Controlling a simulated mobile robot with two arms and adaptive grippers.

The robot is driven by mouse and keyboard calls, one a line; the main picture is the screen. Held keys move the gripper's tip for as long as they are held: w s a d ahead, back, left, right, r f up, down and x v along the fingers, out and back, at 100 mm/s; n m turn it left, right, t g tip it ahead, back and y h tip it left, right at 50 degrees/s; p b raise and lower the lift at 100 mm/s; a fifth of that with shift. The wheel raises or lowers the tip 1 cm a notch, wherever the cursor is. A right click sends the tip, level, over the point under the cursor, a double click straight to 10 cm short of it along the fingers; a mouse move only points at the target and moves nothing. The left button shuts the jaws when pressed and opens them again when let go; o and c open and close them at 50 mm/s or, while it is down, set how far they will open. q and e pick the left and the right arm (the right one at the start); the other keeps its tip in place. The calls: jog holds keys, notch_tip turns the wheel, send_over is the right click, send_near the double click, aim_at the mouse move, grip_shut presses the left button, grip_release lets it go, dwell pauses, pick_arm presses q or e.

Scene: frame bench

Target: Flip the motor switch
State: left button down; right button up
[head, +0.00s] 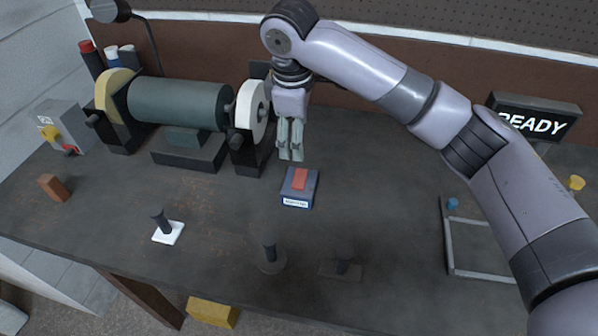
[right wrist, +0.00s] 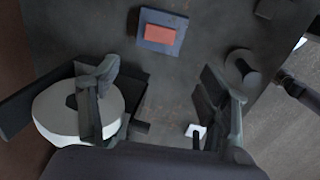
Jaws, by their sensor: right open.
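A small blue-grey switch box (head: 311,193) with a red rocker (head: 300,179) and a white label on its front sits on the dark bench; the label is too small to read surely. I take it as the motor switch. In the right wrist view the box (right wrist: 147,43) and its red rocker (right wrist: 160,34) lie beyond the fingers, uncovered. My right gripper (head: 290,156) points down above and behind the box, next to the grinder's white wheel. It is open and empty, its fingers (right wrist: 163,85) wide apart and clear of the switch. My left gripper is not in view.
The bench grinder (head: 180,103) stands left of my gripper; its white wheel (right wrist: 55,125) is close to one finger. A grey box with a yellow knob (head: 49,132) is at far left. Several short posts stand near the front edge. A READY sign (head: 535,122) is at right.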

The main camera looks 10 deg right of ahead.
aim_at(300, 178)
jog(key=f+p, duration=0.1)
jog(key=f, duration=0.3)
jog(key=w+f, duration=0.1)
jog(key=f, duration=0.4)
jog(key=w+f+p, duration=0.1)
jog(key=f, duration=0.4)
jog(key=shift+w+d+f+p, duration=0.2)
jog(key=shift+d+p, duration=0.15)
jog(key=shift+d, duration=0.05)
jog(key=shift+w+f, duration=0.1)
jog(key=shift+f, duration=0.4)
